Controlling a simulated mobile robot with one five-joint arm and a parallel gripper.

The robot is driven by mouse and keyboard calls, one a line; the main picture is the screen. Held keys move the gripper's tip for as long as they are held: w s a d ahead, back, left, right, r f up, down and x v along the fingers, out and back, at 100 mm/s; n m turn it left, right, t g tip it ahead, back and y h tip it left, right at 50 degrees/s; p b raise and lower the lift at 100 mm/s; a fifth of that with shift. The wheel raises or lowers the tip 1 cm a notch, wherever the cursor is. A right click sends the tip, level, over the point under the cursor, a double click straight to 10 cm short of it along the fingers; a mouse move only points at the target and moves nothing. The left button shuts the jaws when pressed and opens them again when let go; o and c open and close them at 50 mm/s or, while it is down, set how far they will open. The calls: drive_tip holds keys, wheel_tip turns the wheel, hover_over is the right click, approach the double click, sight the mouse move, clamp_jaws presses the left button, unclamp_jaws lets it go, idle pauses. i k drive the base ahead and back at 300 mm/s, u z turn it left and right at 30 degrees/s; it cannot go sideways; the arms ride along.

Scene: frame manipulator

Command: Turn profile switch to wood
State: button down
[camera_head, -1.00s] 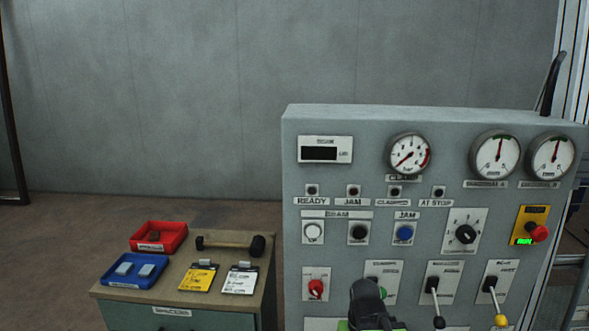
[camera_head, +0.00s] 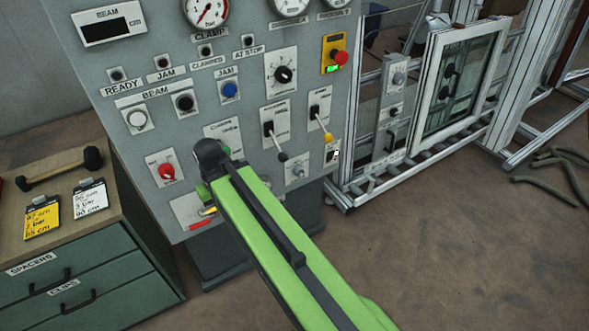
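The control panel (camera_head: 110,60) fills the upper left of the head view. I cannot read a label that marks the profile switch. A black rotary knob (camera_head: 283,74) sits on a white plate with a scale. A red knob (camera_head: 167,170) sits lower left. A black-knobbed lever (camera_head: 282,155) and a yellow-knobbed lever (camera_head: 327,136) are on the right part. My green arm reaches up to the panel's lower middle and covers part of a labelled plate (camera_head: 222,127).
A cabinet (camera_head: 75,275) with drawers stands left, bearing a yellow card (camera_head: 42,217), a white card (camera_head: 90,198) and a dark-ended bar (camera_head: 60,168). A metal frame with a glazed door (camera_head: 455,85) stands right. Hoses (camera_head: 560,170) lie on the otherwise open floor at right.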

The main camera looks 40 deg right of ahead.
sight(299, 172)
drive_tip(key=z, duration=1.15)
drive_tip(key=k, duration=1.1)
drive_tip(key=u, duration=1.1)
drive_tip(key=i, duration=1)
drive_tip(key=u, duration=0.05)
